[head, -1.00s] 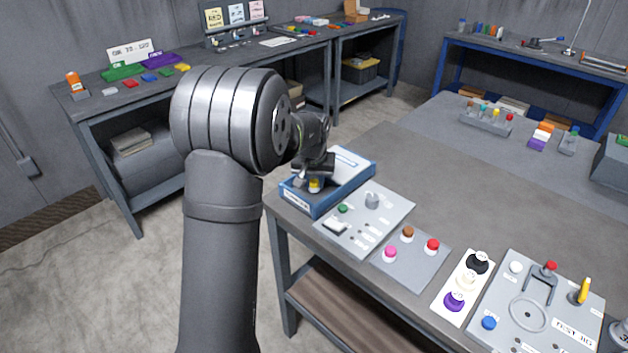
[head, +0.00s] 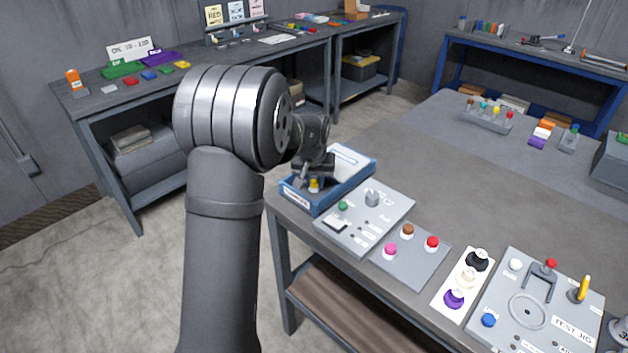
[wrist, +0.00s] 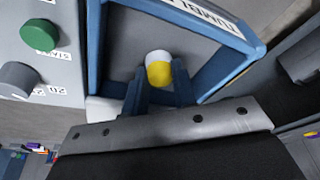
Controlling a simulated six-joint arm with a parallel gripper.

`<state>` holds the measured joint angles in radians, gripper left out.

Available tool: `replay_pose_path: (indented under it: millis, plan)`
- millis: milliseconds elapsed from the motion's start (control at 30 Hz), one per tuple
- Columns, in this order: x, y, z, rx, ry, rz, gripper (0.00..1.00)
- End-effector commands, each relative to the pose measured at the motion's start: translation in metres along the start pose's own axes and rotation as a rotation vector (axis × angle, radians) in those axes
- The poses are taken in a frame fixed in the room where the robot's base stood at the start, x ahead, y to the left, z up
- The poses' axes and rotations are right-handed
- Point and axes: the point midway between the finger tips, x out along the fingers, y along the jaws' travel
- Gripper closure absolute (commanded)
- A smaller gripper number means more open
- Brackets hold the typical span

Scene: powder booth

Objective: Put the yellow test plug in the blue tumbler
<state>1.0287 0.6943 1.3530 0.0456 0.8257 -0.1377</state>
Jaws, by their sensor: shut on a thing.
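The blue tumbler (head: 327,200) is a shallow open blue box with a white label, at the near left corner of the grey table. It also shows in the wrist view (wrist: 92,50), with part of its label readable. My gripper (head: 313,184) is over the tumbler, fingers pointing down. In the wrist view my gripper (wrist: 160,82) is shut on the yellow test plug (wrist: 158,74), which has a white end. The plug shows as a small yellow spot in the head view (head: 314,186). I cannot tell whether it touches the tumbler's floor.
A grey control panel (head: 355,236) with a green button and grey knob stands right beside the tumbler. Farther right are a panel with coloured knobs (head: 425,262), a white card (head: 450,306) and a test jig (head: 545,325). The table's middle is clear.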

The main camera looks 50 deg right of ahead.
Motion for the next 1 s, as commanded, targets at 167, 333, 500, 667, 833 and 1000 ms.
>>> replay_pose_path:
  millis: [167, 333, 500, 667, 833, 1000]
  plan:
    - [0.0014, 0.0, 0.0003, 0.0, 0.0, 0.0, 0.97]
    - [0.0013, 0.0, 0.0003, 0.0, 0.0, 0.0, 0.97]
    - [0.0013, 0.0, 0.0003, 0.0, 0.0, 0.0, 0.56]
    - [0.0013, 0.0, 0.0004, 0.0, 0.0, 0.0, 0.5]
    - [0.0013, 0.0, 0.0004, 0.0, 0.0, 0.0, 0.5]
    - [0.0013, 0.0, 0.0004, 0.0, 0.0, 0.0, 0.5]
